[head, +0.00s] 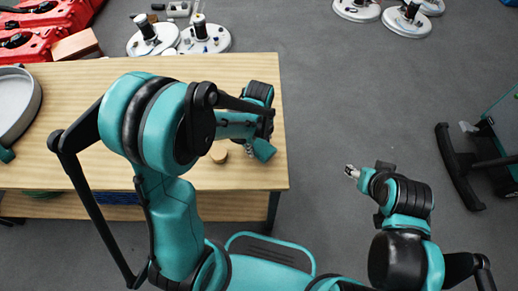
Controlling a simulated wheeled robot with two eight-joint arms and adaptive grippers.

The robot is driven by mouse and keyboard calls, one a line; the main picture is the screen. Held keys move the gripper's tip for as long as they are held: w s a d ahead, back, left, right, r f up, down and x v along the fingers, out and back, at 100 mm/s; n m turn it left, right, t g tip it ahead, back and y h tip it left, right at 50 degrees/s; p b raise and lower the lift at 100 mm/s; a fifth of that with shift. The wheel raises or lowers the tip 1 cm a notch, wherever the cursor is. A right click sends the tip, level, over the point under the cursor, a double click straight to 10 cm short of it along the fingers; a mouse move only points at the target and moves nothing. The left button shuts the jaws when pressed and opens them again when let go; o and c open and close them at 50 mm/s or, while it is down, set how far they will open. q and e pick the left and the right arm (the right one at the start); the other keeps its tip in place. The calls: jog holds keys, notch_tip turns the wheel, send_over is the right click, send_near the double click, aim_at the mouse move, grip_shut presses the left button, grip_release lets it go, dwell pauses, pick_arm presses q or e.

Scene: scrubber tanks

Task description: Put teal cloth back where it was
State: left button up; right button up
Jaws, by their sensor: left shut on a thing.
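My left arm reaches over the wooden table, and its gripper (249,149) is at the table's right end, partly covered by my own arm. The gripper is shut on a small teal piece, which looks like the teal cloth (264,151). The cloth shows just right of the fingertips, near the table's right edge. I cannot tell whether it touches the tabletop. My right gripper (352,172) is off to the right of the table, above the grey floor, with nothing visible in it. Its fingers are too small to tell if they are open.
A grey round pan (15,100) stands at the table's left end. White discs with parts (205,38) and red machines (35,38) lie beyond. Open floor is right of the table.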

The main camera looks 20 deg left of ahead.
pick_arm(q)
jog(key=shift+f+b, duration=0.45)
jog(key=shift+f, duration=0.85)
jog(key=shift+f, duration=0.15)
jog(key=o, duration=1.1)
